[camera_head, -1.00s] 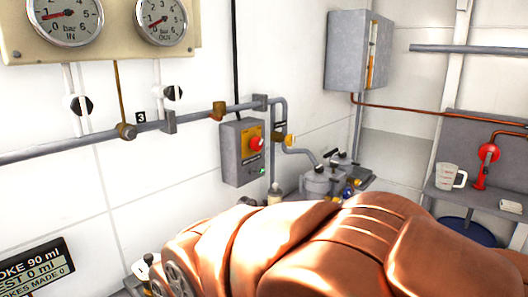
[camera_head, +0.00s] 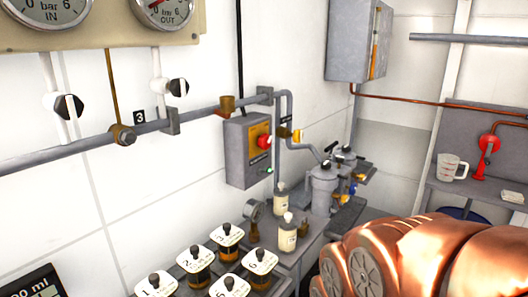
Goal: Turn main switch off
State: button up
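The main switch looks to be the grey box (camera_head: 234,160) on the white wall, with a red rotary knob (camera_head: 264,142) on a yellow plate. A small green light (camera_head: 269,170) shows at its lower right corner. The label under the knob is too small to read. The copper-coloured bulk at the lower right is part of my arm. My gripper is not in view, and nothing of mine touches the switch box.
Numbered jars (camera_head: 229,236) with black knobs stand on the bench below the switch. Two pale bottles (camera_head: 287,232) and grey filter housings (camera_head: 324,188) stand behind them. A grey pipe (camera_head: 60,152) runs along the wall. A grey cabinet (camera_head: 350,40) hangs at the right.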

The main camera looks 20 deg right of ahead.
aim_at(265, 140)
jog(key=u, duration=0.55)
jog(key=k, duration=1.3)
jog(key=z, duration=0.1)
jog(key=i, duration=0.55)
jog(key=z, duration=0.65)
jog(key=i, duration=0.7)
jog(key=u, duration=0.55)
jog(key=i, duration=0.5)
jog(key=u, duration=0.5)
